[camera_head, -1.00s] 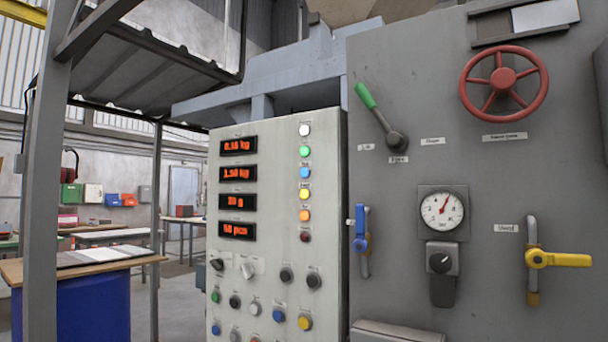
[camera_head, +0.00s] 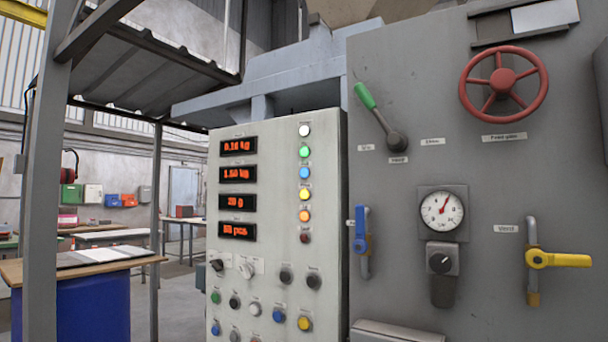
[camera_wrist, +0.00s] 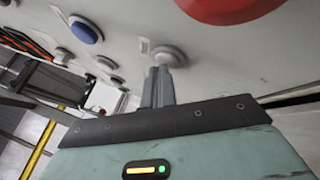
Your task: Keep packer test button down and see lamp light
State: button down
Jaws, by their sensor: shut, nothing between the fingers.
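In the wrist view my gripper (camera_wrist: 163,75) is shut and empty. Its fingertips are at a pale round button (camera_wrist: 168,56) on the panel and appear to touch it; how far it is pressed cannot be told. The head view shows the grey control panel (camera_head: 265,265) with a column of lamps: white (camera_head: 305,130), green (camera_head: 305,151), blue (camera_head: 304,173), yellow (camera_head: 304,194), orange (camera_head: 304,216) and a dark red one (camera_head: 305,237) at the bottom. The green to orange lamps look bright; the dark red one looks unlit. My gripper is outside the head view.
A blue button (camera_wrist: 86,29) and a large red button (camera_wrist: 230,6) are near my gripper in the wrist view. Right of the panel are a red handwheel (camera_head: 503,82), a green-handled lever (camera_head: 380,115), a gauge (camera_head: 442,210) and a yellow valve handle (camera_head: 560,259).

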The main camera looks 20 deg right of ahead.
jog(key=shift+s+a, duration=0.5)
jog(key=shift+a, duration=0.15)
jog(key=shift+s+a+b, duration=0.15)
jog(key=shift+s+a, duration=0.6)
jog(key=shift+a, duration=0.3)
jog(key=shift+s+a+b, duration=0.15)
jog(key=shift+s+a, duration=0.6)
jog(key=shift+a, duration=0.25)
